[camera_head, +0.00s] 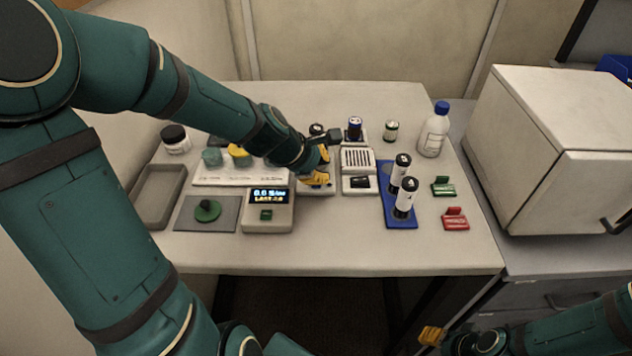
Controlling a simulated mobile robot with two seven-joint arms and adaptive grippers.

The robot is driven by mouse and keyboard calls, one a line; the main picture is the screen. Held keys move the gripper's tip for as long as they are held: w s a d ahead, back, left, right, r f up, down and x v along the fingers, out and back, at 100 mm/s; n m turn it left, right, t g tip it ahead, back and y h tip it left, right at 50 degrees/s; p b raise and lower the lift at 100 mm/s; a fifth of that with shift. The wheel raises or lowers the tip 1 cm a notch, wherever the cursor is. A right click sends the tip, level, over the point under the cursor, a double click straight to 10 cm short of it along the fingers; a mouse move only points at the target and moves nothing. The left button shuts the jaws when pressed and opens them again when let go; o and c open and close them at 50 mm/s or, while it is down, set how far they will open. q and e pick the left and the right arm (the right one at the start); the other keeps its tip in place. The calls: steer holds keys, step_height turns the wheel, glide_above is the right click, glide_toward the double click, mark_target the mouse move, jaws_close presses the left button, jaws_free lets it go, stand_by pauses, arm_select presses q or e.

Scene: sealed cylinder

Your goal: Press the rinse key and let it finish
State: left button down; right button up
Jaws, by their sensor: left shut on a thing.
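A grey unit with a lit display (268,194) and a small green key (266,214) stands at the table's front left. A pale box with a slotted top (356,158) and a black rocker-like key (360,182) stands to its right. I cannot tell which key is the rinse key; no label is readable. My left gripper (319,168), with yellow fingers, is low over a small grey base (317,189) between these units. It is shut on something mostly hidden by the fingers. My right gripper (432,336) is at the lower right, away from the table objects; its opening is unclear.
A blue rack (398,222) holds two white-and-black cylinders. Green (443,187) and red (455,219) blocks lie right of it. A white bottle (434,130) stands behind. A grey tray (159,195) is at left. A large white cabinet (550,145) bounds the right.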

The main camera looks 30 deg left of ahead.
arm_select(q)
steer(key=shift+s+a+f, duration=0.15)
steer(key=shift+s+f, duration=0.15)
steer(key=shift+f, duration=0.45)
steer(key=shift+w+a+f, duration=0.1)
steer(key=shift+w+a, duration=0.1)
steer(key=shift+w, duration=0.2)
steer(key=shift+r, duration=0.2)
steer(key=shift+w+d+r+p, duration=0.1)
steer(key=shift+w+r+p, duration=0.05)
steer(key=shift+r+p, duration=0.5)
steer(key=shift+w+r+p, duration=0.15)
steer(key=shift+r+p, duration=0.4)
steer(key=shift+p, duration=0.05)
step_height(320, 180, up, 5)
steer(key=p, duration=0.5)
steer(key=shift+s+f, duration=0.1)
